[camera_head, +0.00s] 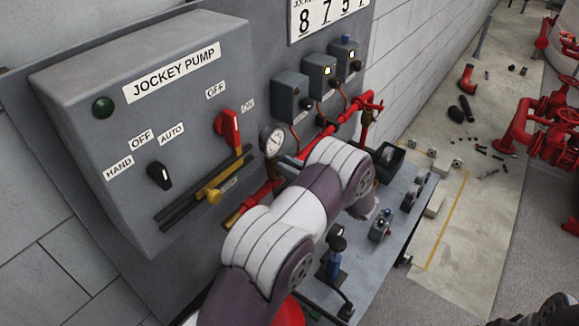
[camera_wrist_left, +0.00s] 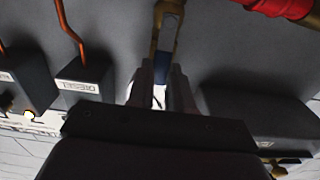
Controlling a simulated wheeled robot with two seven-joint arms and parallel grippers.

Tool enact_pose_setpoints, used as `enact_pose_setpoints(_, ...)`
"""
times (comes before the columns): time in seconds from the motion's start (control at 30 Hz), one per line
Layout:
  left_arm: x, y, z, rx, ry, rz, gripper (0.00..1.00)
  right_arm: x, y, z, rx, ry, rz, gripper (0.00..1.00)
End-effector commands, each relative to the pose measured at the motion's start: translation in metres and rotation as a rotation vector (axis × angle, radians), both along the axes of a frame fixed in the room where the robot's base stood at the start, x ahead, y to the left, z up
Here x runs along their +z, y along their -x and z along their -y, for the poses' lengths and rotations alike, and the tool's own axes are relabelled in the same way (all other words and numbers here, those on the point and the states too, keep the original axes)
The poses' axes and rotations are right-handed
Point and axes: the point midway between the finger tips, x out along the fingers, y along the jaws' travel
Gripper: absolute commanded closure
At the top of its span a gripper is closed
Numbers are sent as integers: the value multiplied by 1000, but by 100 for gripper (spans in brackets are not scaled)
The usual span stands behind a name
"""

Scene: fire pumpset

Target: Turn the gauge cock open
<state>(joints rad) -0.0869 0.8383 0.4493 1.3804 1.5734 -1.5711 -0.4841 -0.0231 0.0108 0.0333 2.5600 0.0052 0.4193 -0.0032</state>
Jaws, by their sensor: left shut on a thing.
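In the left wrist view, the gauge cock (camera_wrist_left: 168,28) is a brass body with a blue-grey lever that runs down between the finger tips. My left gripper (camera_wrist_left: 161,92) is shut on this lever, one finger on each side. In the head view the round white pressure gauge (camera_head: 272,141) is on the grey panel, just right of the jockey pump cabinet (camera_head: 140,130). My left arm crosses in front of the panel there and hides most of the cock and the gripper. My right gripper is in neither view.
A red pipe (camera_head: 364,125) runs along the panel, and shows close to the cock (camera_wrist_left: 285,8). Several small grey boxes with copper lines, one marked DIESEL (camera_wrist_left: 82,84), are near it. A red switch handle (camera_head: 229,130) sticks out from the cabinet. Red pump piping stands at right.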

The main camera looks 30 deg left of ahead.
Motion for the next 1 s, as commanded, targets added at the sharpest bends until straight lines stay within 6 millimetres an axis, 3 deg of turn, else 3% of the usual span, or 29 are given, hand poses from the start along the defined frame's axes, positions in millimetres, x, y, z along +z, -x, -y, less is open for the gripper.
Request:
enact_pose_setpoints(0.4,5,-2,0,-2,-6,2,100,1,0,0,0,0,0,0)
enact_pose_setpoints(0.43,5,-2,0,-2,-6,2,70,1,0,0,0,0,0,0)
enact_pose_setpoints(0.5,4,-2,0,-2,-5,0,54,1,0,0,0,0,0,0)
enact_pose_setpoints(0.8,1,-1,3,-2,-2,-3,54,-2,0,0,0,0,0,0)
enact_pose_setpoints(0.87,-2,-1,10,-4,-2,-2,54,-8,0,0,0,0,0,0)
enact_pose_setpoints(1.0,-6,2,44,-7,-2,0,54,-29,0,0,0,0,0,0)
